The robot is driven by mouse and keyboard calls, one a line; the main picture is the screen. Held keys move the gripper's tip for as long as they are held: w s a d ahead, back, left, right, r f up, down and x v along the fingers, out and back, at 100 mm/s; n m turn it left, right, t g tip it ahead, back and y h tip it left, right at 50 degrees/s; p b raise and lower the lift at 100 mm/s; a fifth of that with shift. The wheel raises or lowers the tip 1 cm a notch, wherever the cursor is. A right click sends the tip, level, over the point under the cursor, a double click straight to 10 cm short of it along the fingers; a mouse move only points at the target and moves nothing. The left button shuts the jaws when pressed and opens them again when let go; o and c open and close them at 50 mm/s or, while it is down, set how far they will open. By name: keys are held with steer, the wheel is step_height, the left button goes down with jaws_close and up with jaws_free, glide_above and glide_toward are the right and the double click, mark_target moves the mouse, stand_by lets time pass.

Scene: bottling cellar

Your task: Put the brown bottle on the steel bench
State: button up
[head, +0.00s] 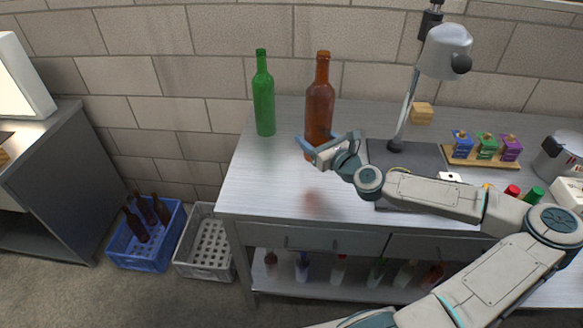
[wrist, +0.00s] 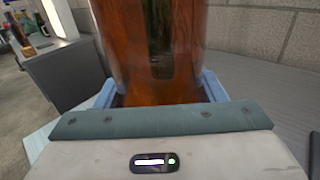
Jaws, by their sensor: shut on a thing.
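The brown bottle (head: 320,101) is upright between the fingers of my gripper (head: 328,146), over the left part of the steel bench (head: 262,190). In the wrist view the brown bottle (wrist: 150,45) fills the space between the blue fingers of my gripper (wrist: 158,92), which is shut on it. Its base is partly hidden by the gripper. A faint brown reflection lies on the bench top below, apart from the bottle, so it seems held a little above the surface.
A green bottle (head: 264,98) stands on the bench just left of the brown one. A lamp (head: 443,52) on a dark mat (head: 432,158) and a wooden rack of small boxes (head: 482,160) are to the right. Blue (head: 150,258) and grey (head: 205,258) crates sit on the floor.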

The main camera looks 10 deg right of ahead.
steer(key=shift+s+a+f+p, duration=0.15)
steer(key=shift+a+f, duration=0.95)
steer(key=shift+f, duration=0.25)
steer(key=shift+s+a+f+p, duration=0.1)
steer(key=shift+a+f+p, duration=0.1)
steer(key=shift+a+f, duration=1)
steer(key=shift+s+a+f+p, duration=0.15)
steer(key=shift+a+f, duration=0.85)
steer(key=shift+f, duration=0.45)
steer(key=shift+f, duration=0.2)
steer(key=o, duration=1.2)
steer(key=shift+r, duration=0.1)
